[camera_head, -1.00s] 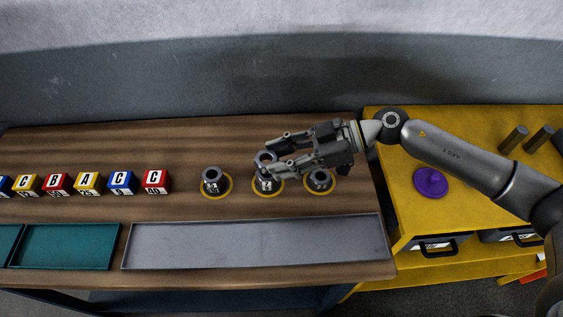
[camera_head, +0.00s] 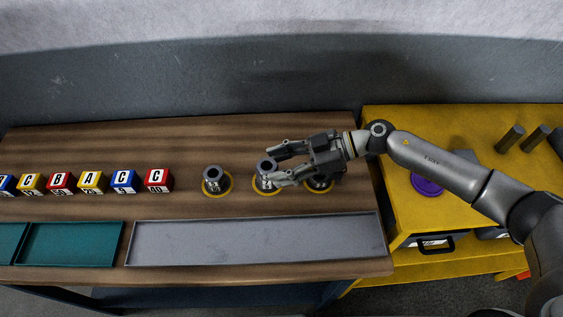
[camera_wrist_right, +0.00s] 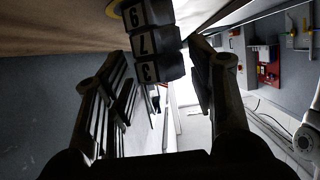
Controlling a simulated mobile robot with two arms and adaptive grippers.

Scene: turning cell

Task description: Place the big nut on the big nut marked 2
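I cannot make out a 2. Single-looking dark nuts stand in the left ring (camera_head: 212,177) and the right ring (camera_head: 319,185), the latter partly hidden by my gripper. My right gripper (camera_head: 273,164) is open, its fingers apart on either side of the upper part of the stack. In the right wrist view, gaps show between the fingers and the stack. My left gripper is not in view.
Lettered cubes (camera_head: 123,181) stand in a row at the left. A grey tray (camera_head: 258,240) and teal trays (camera_head: 70,245) lie along the front. At the right is a yellow cabinet (camera_head: 400,210) with a purple knobbed disc (camera_head: 427,186) and dark cylinders (camera_head: 510,138).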

